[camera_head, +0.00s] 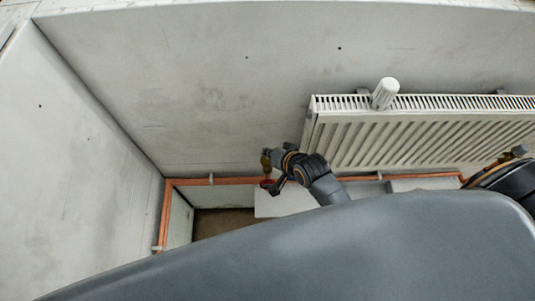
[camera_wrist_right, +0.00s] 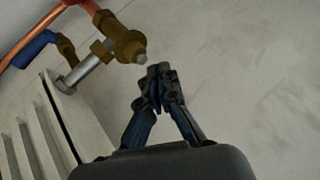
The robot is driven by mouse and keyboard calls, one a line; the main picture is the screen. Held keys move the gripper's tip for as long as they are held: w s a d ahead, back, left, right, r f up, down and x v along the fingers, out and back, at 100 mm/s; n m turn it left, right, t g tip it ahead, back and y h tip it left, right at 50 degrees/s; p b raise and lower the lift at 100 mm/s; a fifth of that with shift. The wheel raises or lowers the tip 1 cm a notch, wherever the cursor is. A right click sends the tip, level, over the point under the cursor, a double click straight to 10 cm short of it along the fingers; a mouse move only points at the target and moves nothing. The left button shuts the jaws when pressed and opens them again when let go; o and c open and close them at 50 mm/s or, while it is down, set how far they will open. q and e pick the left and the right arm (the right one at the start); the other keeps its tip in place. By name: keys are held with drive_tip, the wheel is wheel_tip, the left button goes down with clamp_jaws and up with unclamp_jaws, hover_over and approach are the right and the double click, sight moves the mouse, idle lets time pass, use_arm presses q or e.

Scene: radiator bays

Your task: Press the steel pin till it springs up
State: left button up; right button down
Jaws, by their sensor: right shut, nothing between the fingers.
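The steel pin (camera_wrist_right: 140,58) is a short grey tip on a brass valve (camera_wrist_right: 125,42) in the right wrist view. My right gripper (camera_wrist_right: 155,77) is shut and empty, its dark fingertips close beside the pin with a small gap seen between them. Whether they are lined up in depth, I cannot tell. In the head view my right gripper (camera_head: 274,187) is small and dark, by the left end of the radiator. The brass valve (camera_head: 265,162) shows there too, but its pin is too small to make out. My left gripper is not seen.
The ribbed white radiator (camera_head: 420,138) hangs on the wall, with a white cylindrical knob (camera_head: 385,93) at its top edge. A blue handle (camera_wrist_right: 35,48) and copper pipe (camera_wrist_right: 40,27) lie close to the valve. Copper pipe (camera_head: 232,181) runs low along the wall. The left corner is free.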

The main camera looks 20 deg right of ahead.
drive_tip(key=shift+r, duration=2.5)
